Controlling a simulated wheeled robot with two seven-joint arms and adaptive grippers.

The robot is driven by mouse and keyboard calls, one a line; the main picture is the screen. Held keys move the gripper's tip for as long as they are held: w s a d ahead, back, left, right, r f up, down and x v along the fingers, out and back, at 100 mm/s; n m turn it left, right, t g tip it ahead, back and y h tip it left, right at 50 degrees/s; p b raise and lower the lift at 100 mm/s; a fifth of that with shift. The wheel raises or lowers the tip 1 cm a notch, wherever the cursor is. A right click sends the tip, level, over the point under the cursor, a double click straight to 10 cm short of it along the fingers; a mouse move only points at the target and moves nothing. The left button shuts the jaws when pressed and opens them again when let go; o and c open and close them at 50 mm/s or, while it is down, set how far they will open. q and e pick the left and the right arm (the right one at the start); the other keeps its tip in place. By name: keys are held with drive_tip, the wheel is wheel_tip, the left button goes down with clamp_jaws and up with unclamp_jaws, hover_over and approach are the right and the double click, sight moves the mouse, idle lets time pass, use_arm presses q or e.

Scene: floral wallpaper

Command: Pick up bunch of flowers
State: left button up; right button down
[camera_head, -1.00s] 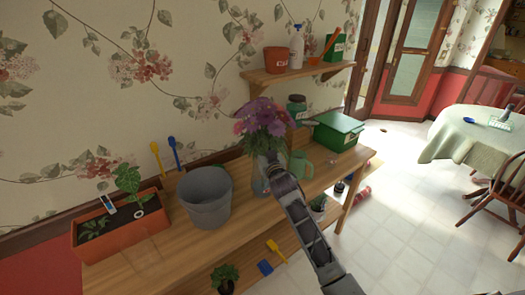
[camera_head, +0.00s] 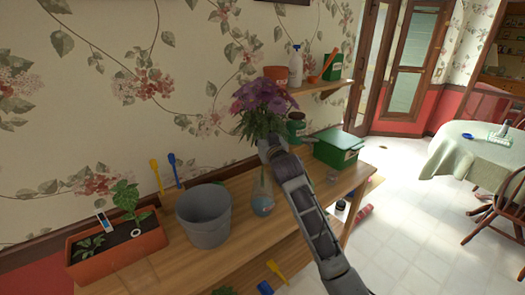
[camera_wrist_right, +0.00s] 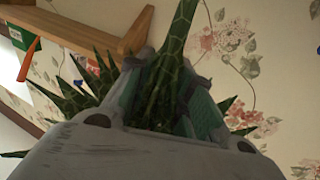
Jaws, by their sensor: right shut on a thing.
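The bunch of purple and pink flowers (camera_head: 260,104) is upright above the wooden bench in the head view. My right gripper (camera_head: 268,146) is shut around its stems, just under the blooms. In the right wrist view, the green stems and leaves (camera_wrist_right: 168,75) pass between the fingers of the right gripper (camera_wrist_right: 163,95). A clear glass vase (camera_head: 262,198) with bluish water stands on the bench directly below the flowers. I cannot tell whether the stem ends are still inside its neck. My left gripper is not in view.
A grey bucket (camera_head: 203,215) stands left of the vase, with an orange planter (camera_head: 118,248) further left. A green box (camera_head: 338,146) sits to the right. A wall shelf (camera_head: 315,88) holding pots and a spray bottle (camera_head: 296,66) is behind and to the right of the flowers.

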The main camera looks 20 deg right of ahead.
sight(262, 122)
drive_tip(key=shift+r, duration=2.6)
